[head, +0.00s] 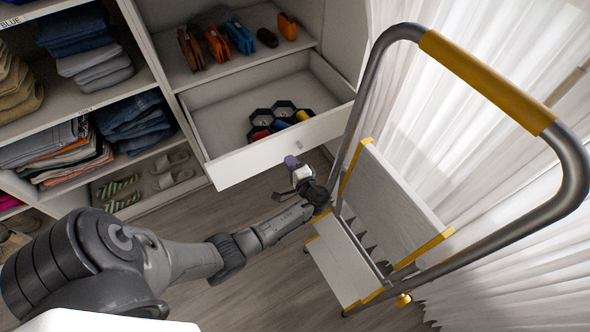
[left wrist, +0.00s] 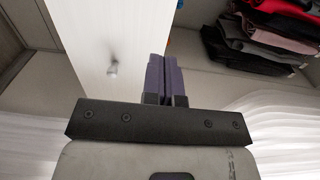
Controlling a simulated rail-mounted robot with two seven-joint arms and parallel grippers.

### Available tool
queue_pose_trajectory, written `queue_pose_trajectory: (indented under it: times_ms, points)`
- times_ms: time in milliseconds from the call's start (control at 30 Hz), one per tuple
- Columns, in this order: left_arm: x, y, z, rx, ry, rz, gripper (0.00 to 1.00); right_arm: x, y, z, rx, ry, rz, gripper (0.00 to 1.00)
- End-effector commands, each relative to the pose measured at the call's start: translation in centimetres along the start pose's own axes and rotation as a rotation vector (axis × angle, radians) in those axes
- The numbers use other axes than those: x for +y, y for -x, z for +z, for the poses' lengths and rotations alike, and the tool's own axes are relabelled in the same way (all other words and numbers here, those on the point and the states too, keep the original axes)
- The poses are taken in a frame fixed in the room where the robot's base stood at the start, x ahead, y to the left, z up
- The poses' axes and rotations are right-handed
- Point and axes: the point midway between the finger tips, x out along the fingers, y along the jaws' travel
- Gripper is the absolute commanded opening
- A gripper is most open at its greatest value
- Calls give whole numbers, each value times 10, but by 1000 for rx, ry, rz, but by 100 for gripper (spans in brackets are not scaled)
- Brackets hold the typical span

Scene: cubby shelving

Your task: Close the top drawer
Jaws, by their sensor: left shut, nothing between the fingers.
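The top drawer (head: 270,158) is white and stands pulled out of the shelving in the head view. Hexagonal dark organisers (head: 268,115) with rolled items lie inside it. My left gripper (head: 292,163) has purple fingers and is at the drawer's front panel, near its middle; I cannot tell whether it touches. In the left wrist view the shut, empty fingers (left wrist: 166,80) point toward the white drawer front (left wrist: 105,45), and a small round knob (left wrist: 112,71) shows to their left. My right gripper is not in view.
A step ladder (head: 400,200) with a grey and yellow rail stands right beside the drawer, close to my left wrist. White curtains (head: 500,120) hang at the right. Shelves with folded clothes (head: 95,65) are at the left, and bags (head: 215,42) stand above the drawer.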

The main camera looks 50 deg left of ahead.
Motion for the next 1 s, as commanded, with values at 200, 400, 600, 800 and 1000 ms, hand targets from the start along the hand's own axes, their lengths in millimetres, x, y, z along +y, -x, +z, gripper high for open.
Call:
queue_pose_trajectory:
  times_ms: [200,400,600,800,1000]
  points:
    - [1,-41,0,-2,0,-1,0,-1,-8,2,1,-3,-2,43]
    - [1,-66,0,0,0,0,0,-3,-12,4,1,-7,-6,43]
    - [1,-79,0,-1,1,2,0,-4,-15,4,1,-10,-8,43]
    - [0,-83,0,0,0,2,0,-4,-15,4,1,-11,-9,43]
    - [0,-82,0,0,0,2,0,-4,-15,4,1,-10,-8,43]
